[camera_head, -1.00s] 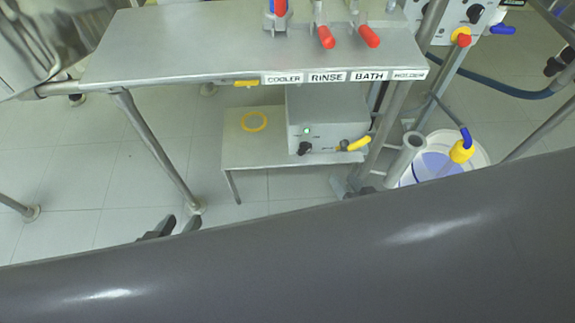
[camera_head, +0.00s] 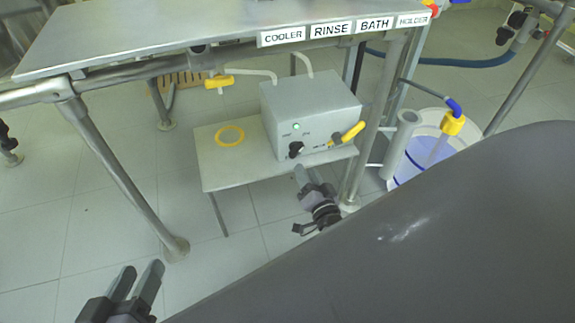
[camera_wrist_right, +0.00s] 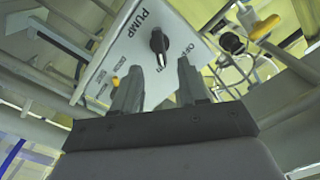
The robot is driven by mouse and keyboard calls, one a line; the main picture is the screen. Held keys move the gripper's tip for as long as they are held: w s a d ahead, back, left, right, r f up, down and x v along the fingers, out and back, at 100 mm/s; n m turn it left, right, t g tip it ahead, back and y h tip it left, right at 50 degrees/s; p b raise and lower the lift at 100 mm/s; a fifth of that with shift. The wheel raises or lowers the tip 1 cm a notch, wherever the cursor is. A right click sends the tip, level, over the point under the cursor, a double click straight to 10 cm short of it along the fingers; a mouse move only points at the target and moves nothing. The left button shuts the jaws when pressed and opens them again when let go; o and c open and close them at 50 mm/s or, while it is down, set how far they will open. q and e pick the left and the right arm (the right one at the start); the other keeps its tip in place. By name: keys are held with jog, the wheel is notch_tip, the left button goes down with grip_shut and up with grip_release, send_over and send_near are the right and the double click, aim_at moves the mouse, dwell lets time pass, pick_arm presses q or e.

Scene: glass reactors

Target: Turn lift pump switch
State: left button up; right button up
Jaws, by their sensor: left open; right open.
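The grey pump box (camera_head: 310,108) stands on a low shelf under the table, with a lit green light on its front. Its black rotary switch (camera_head: 295,149) is low on the front face; it also shows in the right wrist view as a black switch (camera_wrist_right: 159,41) beside the printed word PUMP. My right gripper (camera_head: 308,176) is just in front of and below the switch in the head view. In the right wrist view my right gripper (camera_wrist_right: 160,75) is open, and the switch shows just beyond the gap between its fingers, apart from them. My left gripper (camera_head: 138,281) is open and empty over the floor at lower left.
A yellow-handled valve (camera_head: 347,133) sits on the box front, right of the switch. Another yellow valve (camera_head: 218,82) hangs under the table edge. The low shelf (camera_head: 218,176) carries a yellow ring (camera_head: 229,135). A bucket (camera_head: 436,128) stands right of the table legs.

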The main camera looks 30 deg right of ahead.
aim_at(298, 153)
jog(key=b+x, duration=0.2)
jog(key=x, duration=0.4)
jog(key=shift+d+f+b, duration=0.1)
jog(key=shift+d+b, duration=0.05)
jog(key=shift+b, duration=0.15)
jog(key=shift+w+d, duration=0.1)
jog(key=shift+w, duration=0.45)
pick_arm(q)
jog(key=shift+s+a+f+m+t+y, duration=0.15)
jog(key=shift+a+m+t+y, duration=0.2)
jog(key=shift+a+t, duration=0.45)
jog(key=shift+a, duration=0.15)
pick_arm(e)
grip_shut()
